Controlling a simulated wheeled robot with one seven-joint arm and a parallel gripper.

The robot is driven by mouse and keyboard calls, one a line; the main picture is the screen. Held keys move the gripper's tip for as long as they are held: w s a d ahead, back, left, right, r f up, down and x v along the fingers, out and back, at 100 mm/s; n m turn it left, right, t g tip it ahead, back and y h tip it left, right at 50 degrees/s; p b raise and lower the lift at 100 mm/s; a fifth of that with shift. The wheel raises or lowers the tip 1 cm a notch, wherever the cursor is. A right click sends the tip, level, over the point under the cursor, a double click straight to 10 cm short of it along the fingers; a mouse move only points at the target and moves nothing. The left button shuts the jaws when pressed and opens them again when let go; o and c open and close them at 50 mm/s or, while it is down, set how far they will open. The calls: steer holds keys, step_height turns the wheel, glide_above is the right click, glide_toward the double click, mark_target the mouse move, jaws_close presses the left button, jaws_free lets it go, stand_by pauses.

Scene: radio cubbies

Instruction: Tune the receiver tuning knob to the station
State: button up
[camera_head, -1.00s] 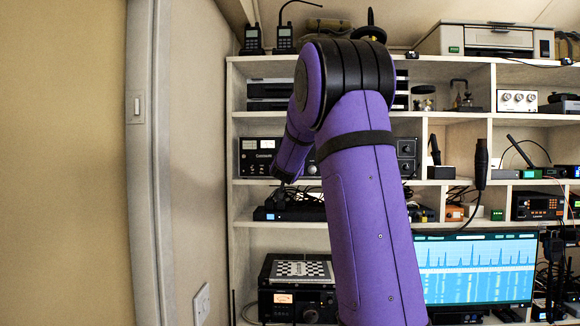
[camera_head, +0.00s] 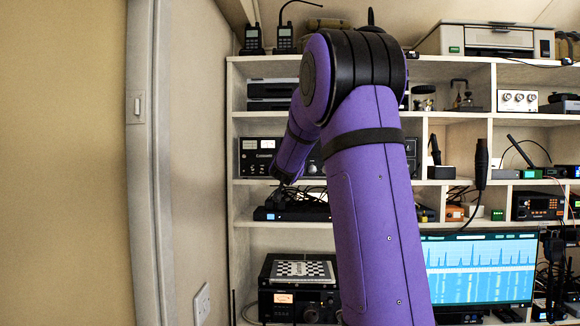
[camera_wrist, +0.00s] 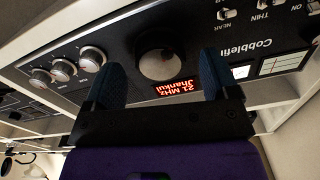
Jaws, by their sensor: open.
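The large round silver-grey tuning knob (camera_wrist: 158,65) sits beside a red lit display (camera_wrist: 175,88) with "21 MHz" and a station name. My gripper (camera_wrist: 161,62) is open, its two dark blue fingers on either side of the knob in the picture. Gaps show between fingers and knob; how near the tips are to the panel I cannot tell.
Three smaller silver knobs (camera_wrist: 65,70) and several toggle switches (camera_wrist: 225,14) are on the same panel. Shelves hold other radios, a bright monitor (camera_head: 478,268) and a lower set (camera_head: 298,298). A wall (camera_head: 195,160) stands close on the left.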

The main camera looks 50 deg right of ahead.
steer(key=v, duration=0.9)
stand_by(3.9)
steer(key=w+d+g+h, duration=0.1)
steer(key=w+d, duration=0.6)
steer(key=d, duration=0.1)
steer(key=shift+m, duration=0.4)
steer(key=shift+c, duration=0.5)
steer(key=c, duration=0.8)
steer(key=shift+m, duration=0.3)
